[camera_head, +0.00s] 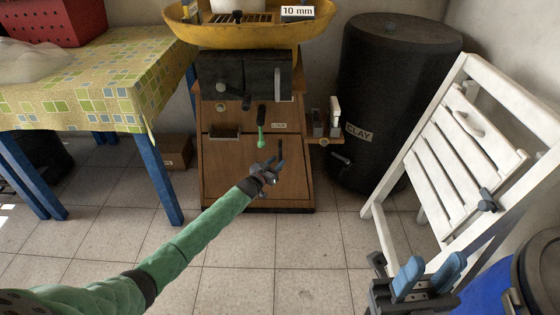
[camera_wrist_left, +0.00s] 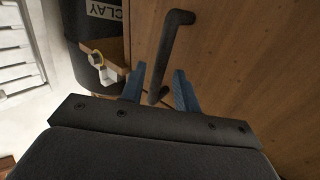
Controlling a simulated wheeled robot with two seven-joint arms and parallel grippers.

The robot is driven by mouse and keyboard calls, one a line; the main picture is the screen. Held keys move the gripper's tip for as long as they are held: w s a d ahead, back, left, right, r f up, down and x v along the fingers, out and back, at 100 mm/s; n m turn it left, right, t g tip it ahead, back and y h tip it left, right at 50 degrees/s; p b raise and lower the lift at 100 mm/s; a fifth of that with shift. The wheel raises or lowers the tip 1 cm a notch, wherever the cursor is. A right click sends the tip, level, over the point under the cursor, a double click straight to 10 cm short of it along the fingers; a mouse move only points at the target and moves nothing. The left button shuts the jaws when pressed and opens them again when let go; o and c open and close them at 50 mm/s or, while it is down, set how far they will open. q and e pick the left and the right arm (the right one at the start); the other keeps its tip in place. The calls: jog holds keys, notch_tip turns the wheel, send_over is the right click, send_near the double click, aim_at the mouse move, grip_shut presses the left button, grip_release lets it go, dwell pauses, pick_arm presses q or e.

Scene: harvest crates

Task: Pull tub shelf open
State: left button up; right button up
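A wooden cabinet (camera_head: 228,184) stands against the back wall with its lower front panel closed. A dark bar handle (camera_head: 281,152) is on that panel; in the left wrist view, the handle (camera_wrist_left: 173,50) runs down toward my fingers. My left gripper (camera_head: 269,168) is at the panel, by the handle's lower end. In the left wrist view, the left gripper (camera_wrist_left: 159,88) is open, with the handle's lower end showing between its blue fingertips; contact is not clear. My right gripper (camera_head: 428,278) is open and empty at the lower right, away from the cabinet.
A yellow tub (camera_head: 240,36) sits on top of the cabinet. A green-handled lever (camera_head: 261,130) hangs on its front. A black CLAY barrel (camera_head: 395,75) and a white slatted folding chair (camera_head: 460,150) stand right. A cloth-covered table (camera_head: 95,75) stands left. Tiled floor is clear in front.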

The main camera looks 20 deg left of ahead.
aim_at(280, 159)
pick_arm(q)
jog(key=shift+x, duration=1.65)
grip_shut()
